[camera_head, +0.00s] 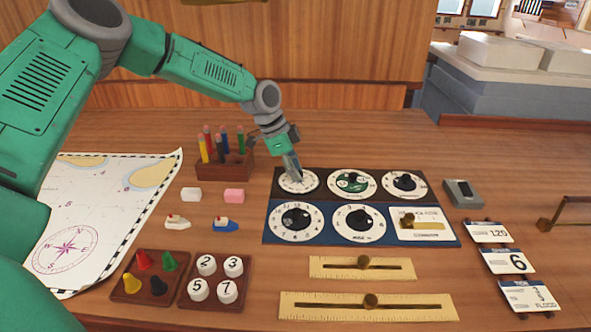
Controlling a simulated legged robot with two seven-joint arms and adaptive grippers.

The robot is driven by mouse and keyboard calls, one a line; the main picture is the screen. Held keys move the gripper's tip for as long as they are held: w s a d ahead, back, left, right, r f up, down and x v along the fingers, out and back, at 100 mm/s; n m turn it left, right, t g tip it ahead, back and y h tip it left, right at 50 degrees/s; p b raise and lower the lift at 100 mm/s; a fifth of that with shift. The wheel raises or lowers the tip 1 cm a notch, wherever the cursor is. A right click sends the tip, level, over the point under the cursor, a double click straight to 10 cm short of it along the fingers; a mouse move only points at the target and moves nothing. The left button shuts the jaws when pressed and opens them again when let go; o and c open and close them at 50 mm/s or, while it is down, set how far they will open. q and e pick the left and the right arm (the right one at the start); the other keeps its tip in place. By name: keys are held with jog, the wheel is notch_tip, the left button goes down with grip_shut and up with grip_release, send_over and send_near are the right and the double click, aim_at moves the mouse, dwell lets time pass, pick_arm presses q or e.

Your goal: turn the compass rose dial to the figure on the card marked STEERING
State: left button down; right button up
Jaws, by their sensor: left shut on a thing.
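A dark and blue panel (379,218) on the desk carries several round white dials with black knobs. My left gripper (294,172) points down at the upper-left dial (298,187) and is shut on its knob, which the fingers hide. I cannot tell from the small markings which is the compass rose. Three cards stand at the right: one reading 120 (488,231), one reading 6 (507,261) and one reading FLOOD (528,297). Their headings are too small to read. My right gripper is not in view.
A pencil rack (225,165) stands behind and left of the panel. A chart (100,215), erasers, toy boats, a peg tray (150,277) and numbered pieces (215,278) lie left. Two slider rulers (362,267) lie in front. A grey box (463,193) is right of the panel.

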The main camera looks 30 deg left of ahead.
pick_arm(q)
jog(key=shift+w+d+r+n+t+p, duration=0.15)
jog(key=shift+r+n+t+p, duration=0.25)
jog(key=shift+n+p, duration=0.5)
jog(key=n+y+p, duration=0.1)
jog(key=n, duration=0.1)
jog(key=shift+n+t, duration=0.4)
jog(key=n+y+p, duration=0.1)
jog(key=n, duration=0.1)
jog(key=n+y+p, duration=0.1)
jog(key=n, duration=0.2)
jog(key=shift+d+t, duration=0.2)
jog(key=shift+t, duration=0.2)
jog(key=n+y, duration=0.1)
jog(key=n, duration=0.1)
jog(key=n+p, duration=0.1)
jog(key=n, duration=0.1)
jog(key=shift+w+d+n+y, duration=0.1)
jog(key=shift+n+y, duration=0.2)
jog(key=shift+y, duration=0.1)
jog(key=shift+n+y+p, duration=0.45)
jog(key=shift+n+y, duration=0.15)
jog(key=shift+n, duration=0.8)
jog(key=shift+g, duration=0.3)
jog(key=c, duration=1.5)
grip_release()
jog(key=shift+o, duration=0.7)
jog(key=shift+f, duration=0.25)
